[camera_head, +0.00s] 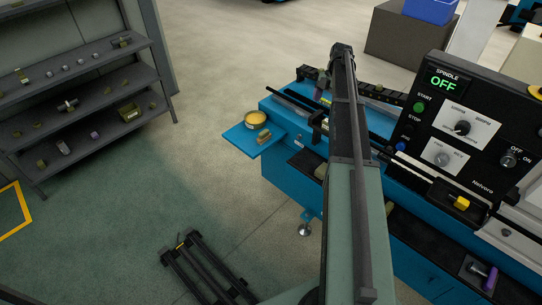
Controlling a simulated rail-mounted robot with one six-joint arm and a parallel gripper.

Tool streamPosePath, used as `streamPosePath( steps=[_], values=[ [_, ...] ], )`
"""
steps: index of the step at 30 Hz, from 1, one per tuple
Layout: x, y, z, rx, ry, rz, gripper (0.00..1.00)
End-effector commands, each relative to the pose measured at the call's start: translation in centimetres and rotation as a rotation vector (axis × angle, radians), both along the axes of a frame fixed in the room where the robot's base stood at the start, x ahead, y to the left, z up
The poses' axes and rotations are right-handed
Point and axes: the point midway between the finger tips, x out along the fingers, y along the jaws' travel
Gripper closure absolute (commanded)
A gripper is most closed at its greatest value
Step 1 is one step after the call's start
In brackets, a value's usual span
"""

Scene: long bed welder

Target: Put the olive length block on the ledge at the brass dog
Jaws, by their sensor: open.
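I cannot single out the olive length block. Several small olive pieces lie on the grey shelf unit at left, one on the lowest shelf (41,163). An olive-coloured piece (320,171) also shows in the dark recess of the blue machine, partly hidden by my arm. A brass-yellow block (461,203) sits on the machine's rail below the control panel; it may be the brass dog. The ledge there is not clear to me. My arm rises through the middle of the view, and my gripper cannot be made out.
A blue side tray (236,136) holds a round yellow tin (255,119) and a tan block (263,136). The control panel (466,130) reads spindle OFF. A purple-handled tool (490,276) lies low right. Open floor lies between the shelf unit (85,103) and the machine.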

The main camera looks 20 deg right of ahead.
Motion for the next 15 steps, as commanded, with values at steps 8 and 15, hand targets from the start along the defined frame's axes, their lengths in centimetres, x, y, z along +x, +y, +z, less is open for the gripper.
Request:
streamPosePath(
  steps=[8,15],
  values=[
    [-13.4,28.7,-0.8,-0.328,0.154,-0.997,0.11],
    [-22.5,37.7,-0.9,-0.367,0.150,-1.625,0.11]
  ],
)
